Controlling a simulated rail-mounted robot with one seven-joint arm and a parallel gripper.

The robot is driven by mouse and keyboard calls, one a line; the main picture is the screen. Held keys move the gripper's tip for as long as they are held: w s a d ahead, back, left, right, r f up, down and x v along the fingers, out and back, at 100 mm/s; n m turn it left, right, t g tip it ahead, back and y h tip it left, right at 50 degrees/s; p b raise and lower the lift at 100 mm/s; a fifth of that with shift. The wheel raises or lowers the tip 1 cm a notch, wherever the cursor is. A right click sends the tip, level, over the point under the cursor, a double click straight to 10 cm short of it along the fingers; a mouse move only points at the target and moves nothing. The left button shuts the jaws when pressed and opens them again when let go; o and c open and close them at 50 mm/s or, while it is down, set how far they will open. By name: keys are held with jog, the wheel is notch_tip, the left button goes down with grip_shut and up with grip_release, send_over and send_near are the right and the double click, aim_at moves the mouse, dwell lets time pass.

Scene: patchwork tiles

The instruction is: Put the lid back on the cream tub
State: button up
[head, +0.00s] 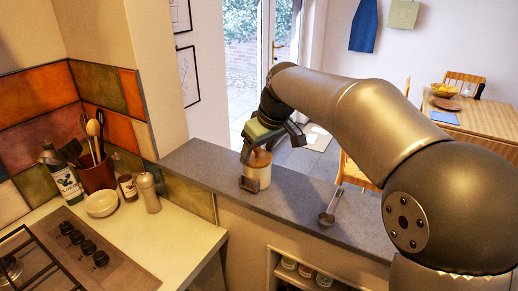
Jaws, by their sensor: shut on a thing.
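The cream tub (265,176) stands upright on the grey ledge top, cream below with a brown upper part. My gripper (262,153) points down right over the tub's top and hides part of it. It is shut on what appears to be the tub's brown lid (259,159); the grip is small and partly covered by my fingers. I cannot tell whether the lid touches the rim or sits just above it.
A small dark item (249,184) is in front of the tub. A metal scoop (328,217) lies on the ledge (290,192) to the right. A pepper mill (148,192), white bowl (101,204), bottle (66,183) and utensil pot (97,175) stand left on the counter, behind the hob.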

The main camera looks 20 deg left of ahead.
dwell(0.3)
jog(key=o, duration=1.2)
jog(key=shift+r, duration=0.1)
jog(key=shift+r+p, duration=2.95)
jog(key=shift+r, duration=0.5)
jog(key=shift+f, duration=0.1)
grip_shut()
